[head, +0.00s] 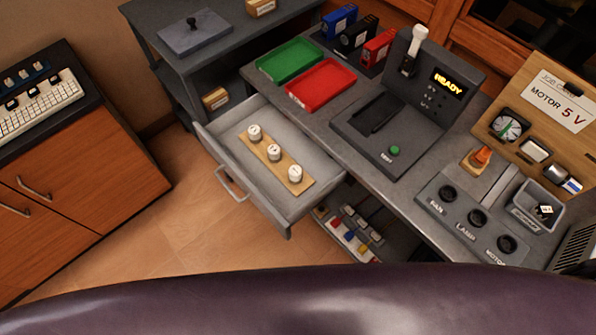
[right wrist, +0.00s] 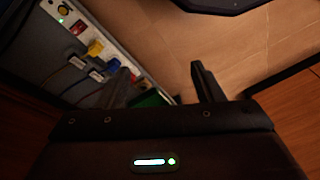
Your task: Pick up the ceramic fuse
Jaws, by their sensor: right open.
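Three white, knobbed ceramic-looking pieces stand upright in a row on a wooden strip (head: 264,152) inside an open grey drawer (head: 222,128). They are a far-left one (head: 254,132), a middle one (head: 274,152) and a near-right one (head: 295,174). Small cylinders, one silvery (head: 555,171) and one blue and white (head: 572,185), sit on the wooden board at the right; I cannot tell which item is the ceramic fuse. My right gripper (right wrist: 160,85) shows in the right wrist view, its two fingers apart with nothing held. My left gripper is not in view.
The workbench carries a green tray (head: 289,60), a red tray (head: 321,84), a tester reading READY (head: 449,84) and a fan, lamp and motor panel (head: 460,222). A strip with coloured plugs (head: 350,235) lies below the bench. The floor (head: 178,205) left of the drawer is clear.

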